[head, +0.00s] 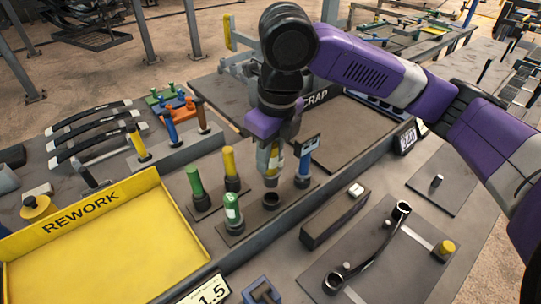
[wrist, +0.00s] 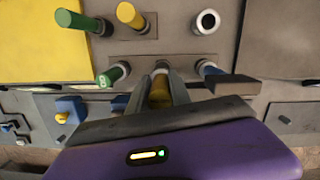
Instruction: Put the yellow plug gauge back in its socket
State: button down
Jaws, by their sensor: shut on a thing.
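My gripper (head: 270,150) is shut on the yellow plug gauge (head: 264,160). The gauge is upright, with its pale metal end downward. In the head view this end shows just above a dark round socket (head: 270,199) in the grey gauge block; the socket's opening is visible and the gauge looks apart from it. In the wrist view the yellow gauge (wrist: 160,92) sits between my two fingers (wrist: 163,88), and the spot under its tip is hidden.
Close around stand a green gauge (head: 195,181), a second yellow gauge (head: 230,165), a labelled green gauge (head: 232,208) and a blue gauge (head: 302,168). The yellow REWORK tray (head: 150,184) lies left. A dark SCRAP tray (head: 335,165) lies behind right.

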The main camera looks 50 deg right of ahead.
aim_at(269, 181)
jog(key=shift+f+b, duration=1.8)
jog(key=shift+f, duration=0.65)
jog(key=shift+f+b, duration=1.3)
jog(key=shift+f, duration=0.2)
dwell(0.5)
jog(key=c, duration=0.6)
grip_release()
jog(key=shift+r, duration=0.1)
jog(key=shift+r+p, duration=3.1)
jog(key=shift+r, duration=0.85)
jog(key=shift+s, duration=0.1)
